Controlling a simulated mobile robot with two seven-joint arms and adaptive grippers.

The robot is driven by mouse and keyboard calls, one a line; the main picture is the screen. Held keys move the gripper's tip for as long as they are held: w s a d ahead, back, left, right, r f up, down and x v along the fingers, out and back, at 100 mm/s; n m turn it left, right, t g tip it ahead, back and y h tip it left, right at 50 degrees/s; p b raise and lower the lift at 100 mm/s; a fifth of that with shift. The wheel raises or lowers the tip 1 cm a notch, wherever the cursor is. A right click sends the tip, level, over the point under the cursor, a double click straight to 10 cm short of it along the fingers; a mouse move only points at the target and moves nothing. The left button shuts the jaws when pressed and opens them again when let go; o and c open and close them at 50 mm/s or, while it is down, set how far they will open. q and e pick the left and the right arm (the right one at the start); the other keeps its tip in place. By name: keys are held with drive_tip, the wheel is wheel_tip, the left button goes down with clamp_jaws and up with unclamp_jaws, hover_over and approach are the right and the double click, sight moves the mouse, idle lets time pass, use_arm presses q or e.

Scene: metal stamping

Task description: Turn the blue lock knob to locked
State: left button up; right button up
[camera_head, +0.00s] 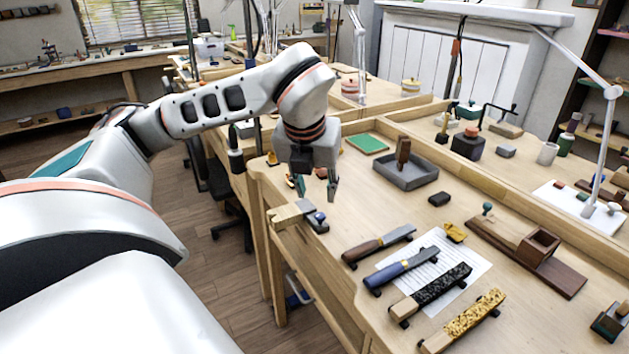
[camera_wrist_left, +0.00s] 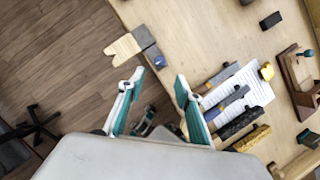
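The blue lock knob (camera_head: 316,217) sits on a small grey metal clamp (camera_head: 308,208) at the bench's left edge, beside a notched wooden bench pin (camera_head: 286,214). In the left wrist view the knob (camera_wrist_left: 160,62) shows just beyond the fingertips, and the pin (camera_wrist_left: 124,48) lies to its left. My left gripper (camera_head: 316,190) points down above the clamp, apart from the knob. Its teal-padded fingers are open and empty; they also show in the left wrist view (camera_wrist_left: 159,77). My right gripper is in neither view. The knob's lock marking is too small to read.
Several tools, including a blue-handled one (camera_head: 401,268), lie on and around a white paper sheet (camera_head: 465,257) to the right. A grey tray (camera_head: 405,179) stands behind. A wooden block tool (camera_head: 530,250) is further right. Left of the bench edge is open floor (camera_head: 222,270).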

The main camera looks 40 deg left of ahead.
use_arm(q)
drive_tip(key=shift+v, duration=1.25)
